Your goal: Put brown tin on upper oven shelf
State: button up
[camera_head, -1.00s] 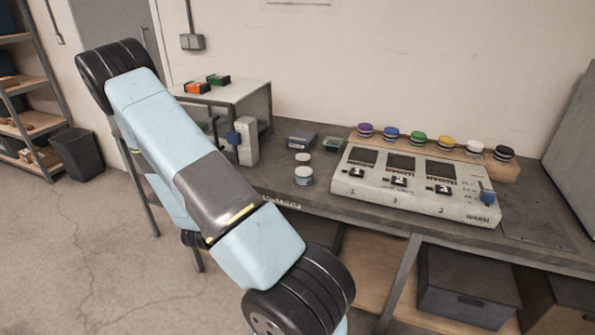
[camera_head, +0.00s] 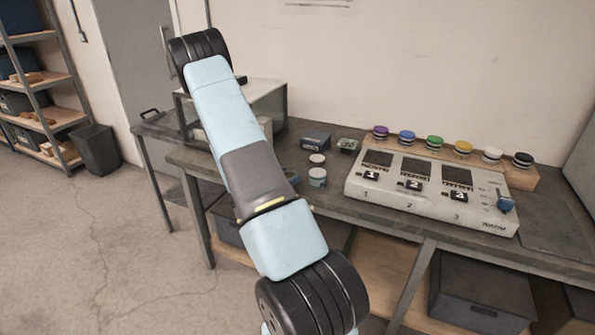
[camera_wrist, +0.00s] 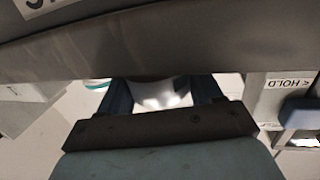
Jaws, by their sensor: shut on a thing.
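In the wrist view my gripper (camera_wrist: 161,95) has its two dark fingers around a pale, rounded thing (camera_wrist: 160,94). No brown shows on it, so I cannot confirm that it is the brown tin. A broad grey-brown band crosses in front of the fingertips and hides them. In the head view a grey box with glassy sides (camera_head: 268,97), which looks like the oven, stands at the back left of the bench. My arm covers much of it. My gripper is hidden there, and no shelf is clearly visible.
A flat grey panel with a dark handle (camera_head: 150,113) juts left of the box. A block marked HOLD (camera_wrist: 265,97) with a blue lever (camera_wrist: 300,112) is close at right in the wrist view. The bench also holds small jars (camera_head: 317,177) and a numbered control panel (camera_head: 430,190).

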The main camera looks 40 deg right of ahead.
aim_at(292, 172)
jog(key=shift+w+d+f, duration=0.1)
jog(key=shift+w+d, duration=0.05)
jog(key=shift+d, duration=0.75)
jog(key=shift+w+d+r, duration=0.1)
jog(key=shift+w+d, duration=0.1)
jog(key=shift+d, duration=0.65)
jog(key=shift+w+d+f, duration=0.1)
jog(key=shift+w+d, duration=0.05)
jog(key=shift+d, duration=0.75)
jog(key=o, duration=0.6)
jog(key=shift+f, duration=0.15)
jog(key=shift+o, duration=1.1)
